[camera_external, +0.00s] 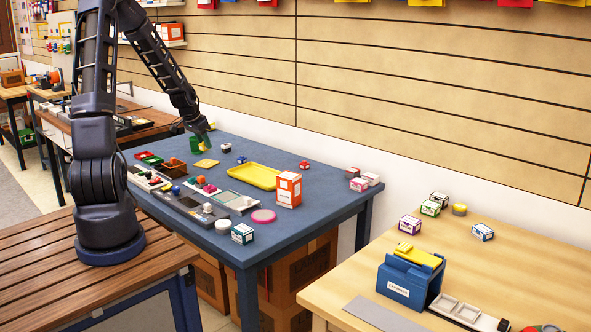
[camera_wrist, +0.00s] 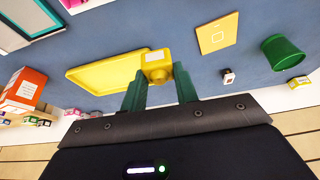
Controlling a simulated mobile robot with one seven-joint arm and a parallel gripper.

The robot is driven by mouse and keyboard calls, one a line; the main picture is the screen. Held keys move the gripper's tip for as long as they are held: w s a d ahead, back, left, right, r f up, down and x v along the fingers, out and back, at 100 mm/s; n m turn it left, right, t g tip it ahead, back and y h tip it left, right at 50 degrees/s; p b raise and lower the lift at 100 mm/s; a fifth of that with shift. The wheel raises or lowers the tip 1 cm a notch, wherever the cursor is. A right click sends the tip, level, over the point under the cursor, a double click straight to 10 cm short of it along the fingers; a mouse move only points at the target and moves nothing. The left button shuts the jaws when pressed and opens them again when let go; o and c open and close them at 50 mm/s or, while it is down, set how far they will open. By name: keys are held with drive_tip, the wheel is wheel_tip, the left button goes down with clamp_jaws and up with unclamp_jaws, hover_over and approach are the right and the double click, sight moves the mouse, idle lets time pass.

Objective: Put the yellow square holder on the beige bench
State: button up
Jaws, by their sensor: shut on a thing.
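The yellow square holder (camera_wrist: 157,64), a small block with a round opening, is between the two green fingertips of my gripper (camera_wrist: 158,80) in the wrist view. My gripper is shut on it. It appears held above the blue table (camera_external: 222,265); the exact height is hard to judge. In the external view my gripper (camera_external: 207,134) is small, over the far left end of the blue table, near a green cup (camera_external: 196,144). A small patch of yellow shows there. The beige bench (camera_external: 345,284) stands at the lower right, well away from my gripper.
A yellow tray (camera_external: 235,172), a flat yellow square (camera_external: 206,163) and an orange-white box (camera_external: 288,189) are on the blue table. The beige bench carries a blue box (camera_external: 402,288), several small boxes and a grey strip (camera_external: 383,316). Bare wood shows at its left and right. A slatted wall stands behind.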

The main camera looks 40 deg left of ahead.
wheel_tip(320, 180, up, 6)
drive_tip(key=shift+r, duration=0.65)
drive_tip(key=shift+w+d, duration=0.15)
drive_tip(key=shift+d, duration=0.05)
drive_tip(key=w+d+f, duration=0.3)
drive_tip(key=d, duration=0.6)
drive_tip(key=w+d+f, duration=0.4)
drive_tip(key=d, duration=0.5)
drive_tip(key=w+d+f, duration=0.4)
drive_tip(key=d, duration=0.5)
drive_tip(key=shift+w+f, duration=0.1)
drive_tip(key=shift+f, duration=0.1)
drive_tip(key=shift+d, duration=0.1)
